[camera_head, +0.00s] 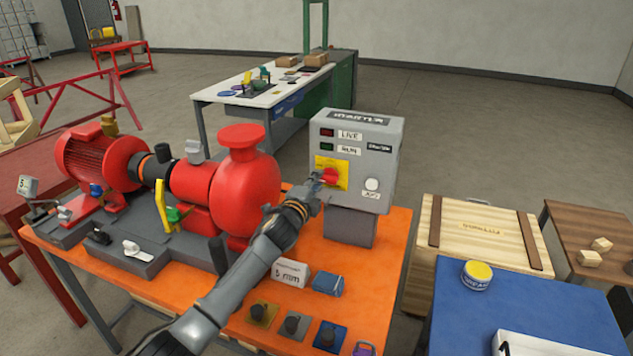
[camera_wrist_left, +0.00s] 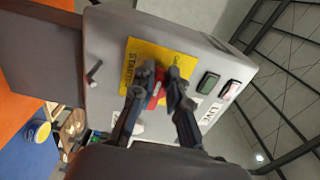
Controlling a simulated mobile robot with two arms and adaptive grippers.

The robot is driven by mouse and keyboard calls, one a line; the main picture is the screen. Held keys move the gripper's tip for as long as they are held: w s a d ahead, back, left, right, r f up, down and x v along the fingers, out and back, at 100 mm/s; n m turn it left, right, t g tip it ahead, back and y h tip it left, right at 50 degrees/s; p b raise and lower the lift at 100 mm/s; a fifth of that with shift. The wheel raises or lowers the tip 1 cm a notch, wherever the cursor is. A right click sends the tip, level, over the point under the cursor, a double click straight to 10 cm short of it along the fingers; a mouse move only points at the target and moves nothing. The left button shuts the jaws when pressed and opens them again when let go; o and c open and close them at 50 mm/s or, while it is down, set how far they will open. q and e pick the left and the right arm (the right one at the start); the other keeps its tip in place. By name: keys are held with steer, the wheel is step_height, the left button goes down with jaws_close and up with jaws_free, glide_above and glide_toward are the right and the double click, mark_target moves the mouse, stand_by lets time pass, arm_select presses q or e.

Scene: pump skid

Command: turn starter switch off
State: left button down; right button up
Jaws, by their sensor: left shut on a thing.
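The grey starter box (camera_head: 385,155) stands on a pedestal at the right of the orange table. Its red starter switch (camera_head: 329,175) sits on a yellow plate (camera_head: 342,177) on the front face. My left gripper (camera_head: 318,181) reaches up to the switch from the front. In the left wrist view the gripper (camera_wrist_left: 160,92) is shut on the red switch handle (camera_wrist_left: 156,94), with one finger on each side. The fingers hide part of the handle and of the yellow plate (camera_wrist_left: 180,62), so I cannot read the switch position for certain. My right gripper is not in view.
A red pump (camera_head: 243,190) and motor (camera_head: 95,165) fill the left of the orange table (camera_head: 393,258). A white button (camera_head: 372,184) and two indicators (camera_head: 327,140) are near the switch. Several padlocks and small blocks lie at the front. A wooden crate (camera_head: 480,235) stands at right.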

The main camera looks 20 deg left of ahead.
arm_select(q)
steer(key=shift+f, duration=0.1)
steer(key=c, duration=1.3)
jaws_free()
steer(key=shift+s, duration=0.1)
steer(key=s, duration=1.2)
steer(key=shift+a, duration=0.25)
